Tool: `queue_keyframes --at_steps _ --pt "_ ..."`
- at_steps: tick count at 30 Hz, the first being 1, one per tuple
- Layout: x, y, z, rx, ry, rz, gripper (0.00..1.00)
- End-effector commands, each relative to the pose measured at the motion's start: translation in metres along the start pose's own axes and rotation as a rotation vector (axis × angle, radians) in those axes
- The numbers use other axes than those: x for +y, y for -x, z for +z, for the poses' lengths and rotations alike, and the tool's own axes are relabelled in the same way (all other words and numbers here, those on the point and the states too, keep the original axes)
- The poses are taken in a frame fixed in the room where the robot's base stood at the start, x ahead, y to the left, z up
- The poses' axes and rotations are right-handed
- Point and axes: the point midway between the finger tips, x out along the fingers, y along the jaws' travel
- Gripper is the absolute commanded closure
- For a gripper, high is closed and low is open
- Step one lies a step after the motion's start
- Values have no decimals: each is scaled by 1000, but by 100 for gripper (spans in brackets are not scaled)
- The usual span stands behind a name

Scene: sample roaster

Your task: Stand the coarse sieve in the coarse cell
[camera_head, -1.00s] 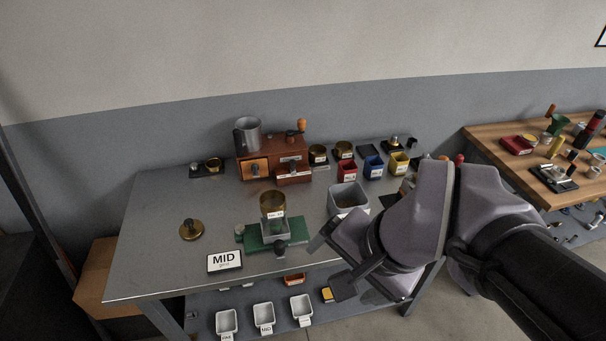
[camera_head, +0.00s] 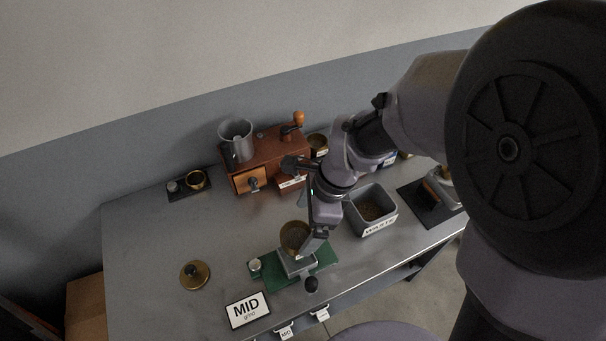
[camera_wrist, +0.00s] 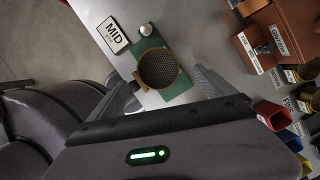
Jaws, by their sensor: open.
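A round brass sieve (camera_head: 295,236) with a mesh floor sits on a grey block on the green base (camera_head: 262,270). In the wrist view the sieve (camera_wrist: 158,70) shows from above, over the green base. I cannot read its label, so I cannot tell if it is the coarse one. My gripper (camera_head: 316,238) is open beside and just above it. In the wrist view the fingers are on either side of the sieve, apart from it. No coarse cell label is readable; my arm hides much of the back row.
A MID card (camera_head: 248,310) and a brass lid (camera_head: 194,275) lie left of the base. The wooden grinder (camera_head: 265,160) is behind. A black tray (camera_head: 188,185) is at the back left.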

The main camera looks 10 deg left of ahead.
Motion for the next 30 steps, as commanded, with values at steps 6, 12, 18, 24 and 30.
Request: queue_keyframes --at_steps 6,12,18,24,30 --pt "3 -26 2 0 2 0 6" --pt "4 -58 4 0 1 0 6" --pt "4 -55 5 0 1 -2 14" --pt "4 -55 5 0 1 -1 53" --pt "4 -55 5 0 1 -2 83"
